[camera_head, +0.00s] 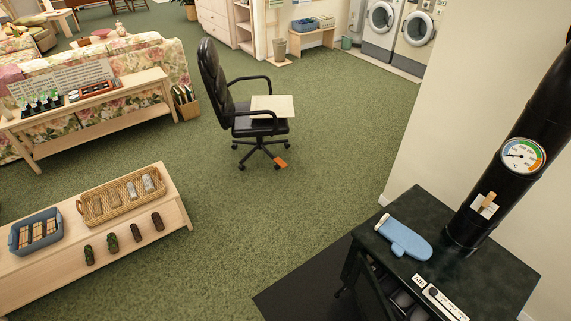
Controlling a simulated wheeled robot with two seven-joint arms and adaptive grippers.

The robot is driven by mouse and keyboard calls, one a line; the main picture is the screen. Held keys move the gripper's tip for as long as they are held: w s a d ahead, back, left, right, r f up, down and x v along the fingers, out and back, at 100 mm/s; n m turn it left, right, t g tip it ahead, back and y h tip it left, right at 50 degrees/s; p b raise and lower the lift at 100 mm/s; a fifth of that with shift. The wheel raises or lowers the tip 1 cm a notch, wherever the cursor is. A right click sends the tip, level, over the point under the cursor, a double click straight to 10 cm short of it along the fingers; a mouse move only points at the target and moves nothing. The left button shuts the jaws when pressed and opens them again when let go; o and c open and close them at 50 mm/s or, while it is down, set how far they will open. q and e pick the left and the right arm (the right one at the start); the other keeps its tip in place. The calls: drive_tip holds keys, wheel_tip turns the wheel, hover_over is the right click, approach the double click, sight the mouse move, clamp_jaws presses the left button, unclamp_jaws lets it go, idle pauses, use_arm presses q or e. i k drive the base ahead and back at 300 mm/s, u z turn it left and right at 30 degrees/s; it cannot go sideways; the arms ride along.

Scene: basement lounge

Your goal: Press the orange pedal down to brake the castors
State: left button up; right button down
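The orange pedal (281,163) sits low at the castor base of a black office chair (212,83), on the side facing me and to the right. The chair stands upright on the green carpet, its castors (242,167) on the floor. A pale square board (272,105) lies over the seat between the armrests. Whether the pedal is up or down is too small to tell. Neither of my grippers shows in this view.
Open carpet (330,130) surrounds the chair. A low bench (180,212) with baskets stands at the front left. A black stove (490,260) with a blue mitt (404,237) stands at the front right. A floral sofa (150,52) and console table (120,100) are at left.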

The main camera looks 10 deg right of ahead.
sight(277, 159)
drive_tip(key=i, duration=3.15)
drive_tip(key=z, duration=2.3)
drive_tip(key=i, duration=0.8)
drive_tip(key=u, duration=2.35)
